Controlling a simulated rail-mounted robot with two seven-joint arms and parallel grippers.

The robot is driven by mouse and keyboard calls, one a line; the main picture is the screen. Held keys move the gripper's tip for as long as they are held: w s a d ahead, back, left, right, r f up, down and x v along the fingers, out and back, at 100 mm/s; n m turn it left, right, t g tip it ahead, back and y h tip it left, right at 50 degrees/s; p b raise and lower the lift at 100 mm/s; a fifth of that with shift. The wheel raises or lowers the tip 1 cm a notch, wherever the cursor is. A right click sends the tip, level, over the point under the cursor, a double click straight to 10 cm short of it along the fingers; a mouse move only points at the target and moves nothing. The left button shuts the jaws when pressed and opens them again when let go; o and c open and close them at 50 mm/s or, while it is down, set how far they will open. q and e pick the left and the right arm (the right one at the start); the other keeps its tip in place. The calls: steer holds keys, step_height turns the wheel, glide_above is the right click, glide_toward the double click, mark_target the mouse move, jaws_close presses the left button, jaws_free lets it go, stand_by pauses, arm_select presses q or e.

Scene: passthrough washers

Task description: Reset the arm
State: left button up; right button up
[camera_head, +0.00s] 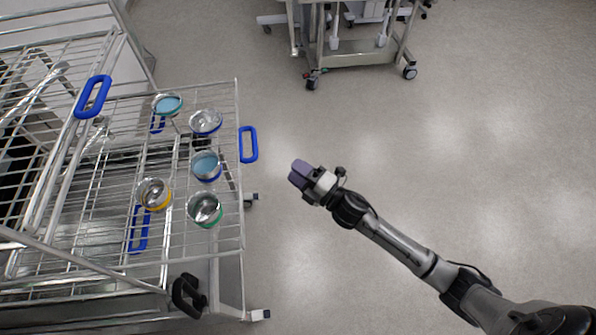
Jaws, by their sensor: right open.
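My right gripper (301,173) shows near the middle of the head view, at the end of my right arm, which comes in from the lower right. Its purple-grey fingers point left toward the wire rack (240,205). It is apart from the rack and its blue handle (248,144), with floor showing between them. It is open, and I see nothing held in it. My left gripper is not in view.
Several round metal bowls with coloured bands, such as the yellow-banded bowl (154,194) and the green-banded bowl (205,209), sit on the rack at left. A wheeled cart (352,50) stands at the top. The grey floor (480,150) at right is clear.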

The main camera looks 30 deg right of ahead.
stand_by(0.3)
steer(key=s+d+f+m+g+h, duration=0.3)
steer(key=d+m+g+h, duration=0.35)
steer(key=m+h, duration=0.65)
steer(key=s+a+f+m+g+y, duration=0.2)
steer(key=s+a+f+g, duration=0.1)
steer(key=s, duration=0.6)
steer(key=s+a+f+m+g+y, duration=0.2)
steer(key=s, duration=0.7)
steer(key=s+a+f+m+g+y, duration=0.2)
steer(key=s+a+f+g, duration=0.1)
steer(key=s, duration=0.6)
step_height(320, 180, up, 25)
steer(key=p, duration=2.4)
steer(key=shift+s+d+f+p, duration=0.15)
steer(key=shift+s+d+p, duration=0.15)
steer(key=shift+p, duration=0.05)
